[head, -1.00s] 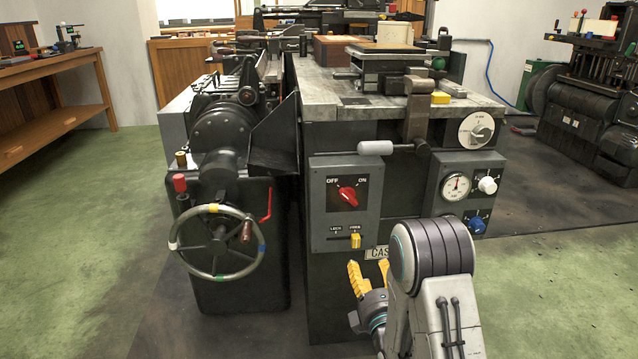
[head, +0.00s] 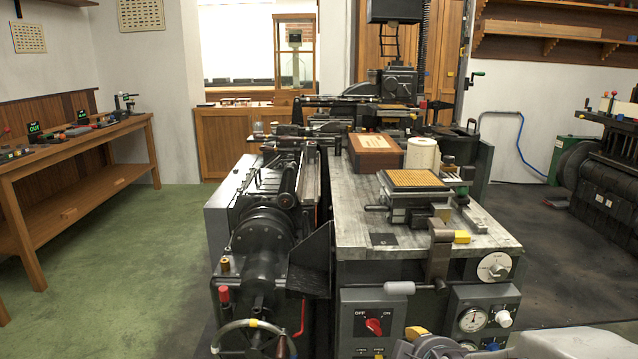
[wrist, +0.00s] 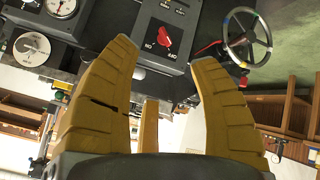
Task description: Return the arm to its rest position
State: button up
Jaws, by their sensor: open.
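My gripper (wrist: 168,75) fills the lower part of the wrist view, its yellow fingers spread wide with nothing between them. In the head view only a small yellow tip of it shows at the bottom edge, in front of the caster's front panel, with part of my arm at the bottom right. The type caster (head: 390,265) stands ahead, with a red OFF/ON knob (head: 373,327), a grey-handled lever (head: 399,288) and dials on its front. In the wrist view the caster appears upside down, and the red knob (wrist: 163,40) lies beyond the fingertips, apart from them.
A handwheel (head: 252,338) stands at the caster's lower left. A wooden box (head: 376,153) and a white roll (head: 423,154) sit on the caster's top. A wooden bench (head: 85,155) stands at the left, another machine (head: 600,170) at the right. Green floor (head: 130,245) is open at the left.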

jog(key=s+r+m+g+p, duration=0.6)
jog(key=s+r+p, duration=0.9)
jog(key=s+r, duration=0.4)
jog(key=s+m, duration=0.1)
jog(key=s, duration=0.1)
jog(key=shift+s, duration=0.4)
